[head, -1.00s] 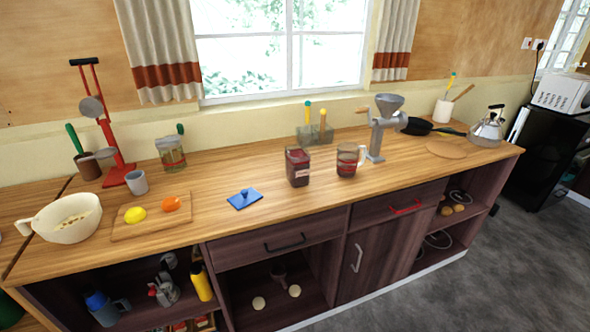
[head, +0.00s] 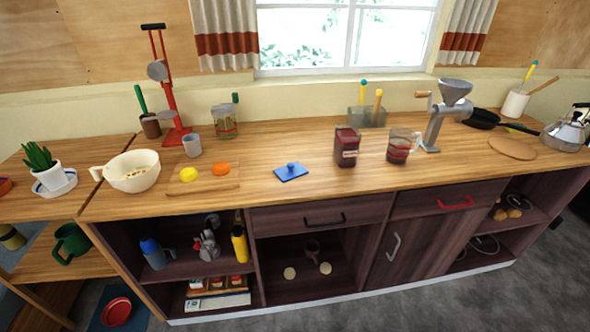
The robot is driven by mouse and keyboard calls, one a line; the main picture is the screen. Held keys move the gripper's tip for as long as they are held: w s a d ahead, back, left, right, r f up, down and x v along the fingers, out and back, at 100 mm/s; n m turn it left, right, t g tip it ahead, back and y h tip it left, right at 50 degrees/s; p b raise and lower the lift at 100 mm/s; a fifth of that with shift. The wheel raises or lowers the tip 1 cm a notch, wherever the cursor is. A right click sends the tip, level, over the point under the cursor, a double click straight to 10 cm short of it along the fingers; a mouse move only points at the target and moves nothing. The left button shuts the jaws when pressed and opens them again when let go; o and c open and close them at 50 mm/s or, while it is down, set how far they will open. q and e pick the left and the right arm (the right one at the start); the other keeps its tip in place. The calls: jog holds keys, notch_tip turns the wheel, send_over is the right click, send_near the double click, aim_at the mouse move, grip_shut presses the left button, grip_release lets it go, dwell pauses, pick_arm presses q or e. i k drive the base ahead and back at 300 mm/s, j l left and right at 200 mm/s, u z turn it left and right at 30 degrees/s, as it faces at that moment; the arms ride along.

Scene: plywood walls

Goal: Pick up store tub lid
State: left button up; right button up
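A flat blue square lid (head: 291,173) with a small blue knob on top lies on the wooden counter, near its front edge. A clear tub with dark red contents (head: 346,148) stands upright on the counter to the right of the lid, apart from it. Neither of my grippers shows in the head view.
A cutting board (head: 203,180) with yellow and orange items lies left of the lid, with a cream bowl (head: 134,172) beyond it. A measuring cup (head: 399,147) and a grey grinder (head: 437,115) stand to the right. The counter around the lid is clear.

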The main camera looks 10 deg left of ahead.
aim_at(291, 171)
jog(key=j+z, duration=1.15)
jog(key=k+j, duration=0.05)
